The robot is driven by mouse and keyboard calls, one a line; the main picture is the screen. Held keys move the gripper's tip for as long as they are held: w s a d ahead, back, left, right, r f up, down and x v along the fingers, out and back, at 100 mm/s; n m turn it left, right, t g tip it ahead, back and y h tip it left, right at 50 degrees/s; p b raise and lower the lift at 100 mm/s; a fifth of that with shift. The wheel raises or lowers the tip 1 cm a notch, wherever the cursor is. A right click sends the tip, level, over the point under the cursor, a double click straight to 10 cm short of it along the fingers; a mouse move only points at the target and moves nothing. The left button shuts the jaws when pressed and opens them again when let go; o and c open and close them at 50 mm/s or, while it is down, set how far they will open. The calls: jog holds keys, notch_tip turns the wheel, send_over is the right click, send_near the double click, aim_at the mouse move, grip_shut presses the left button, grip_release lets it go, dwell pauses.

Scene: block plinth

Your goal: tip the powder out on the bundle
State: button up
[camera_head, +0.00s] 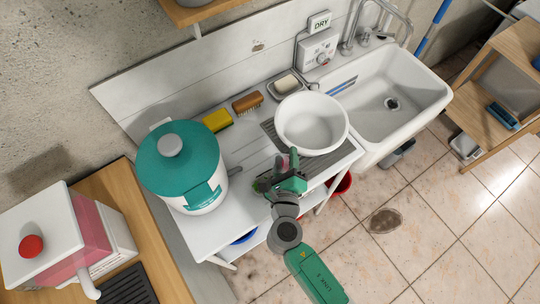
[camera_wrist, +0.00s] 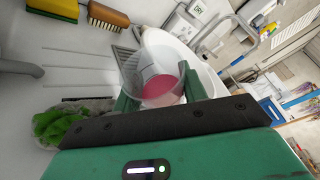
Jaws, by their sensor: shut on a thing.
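My gripper (camera_head: 288,178) is over the front of the white counter. In the wrist view its two green fingers (camera_wrist: 160,96) are shut on a clear cup (camera_wrist: 135,72) with pink powder (camera_wrist: 162,91) in its lower part. The cup shows only as a small pinkish shape (camera_head: 293,158) in the head view. A bundle (camera_wrist: 62,122), bright green with a greyish part, lies on the counter left of the cup in the wrist view.
A white basin (camera_head: 312,122) stands behind my gripper on the ribbed drainboard, beside the sink (camera_head: 395,92). A teal-lidded pot (camera_head: 180,165) stands left. A yellow sponge (camera_head: 217,120), a brush (camera_head: 247,103) and a soap dish (camera_head: 287,85) line the back. Counter between pot and drainboard is mostly clear.

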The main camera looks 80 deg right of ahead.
dwell(0.3)
jog(key=shift+f+n+h+b, duration=0.3)
jog(key=shift+n+h+b, duration=0.1)
jog(key=shift+n, duration=0.5)
dwell(0.6)
jog(key=shift+w+a+r+n+h+p, duration=0.2)
jog(key=shift+r+n+h+p, duration=0.25)
jog(key=shift+n+p, duration=0.45)
jog(key=shift+w+a+r+n+h+p, duration=0.15)
jog(key=shift+r+n+h+p, duration=0.3)
jog(key=shift+n, duration=0.75)
dwell(4.1)
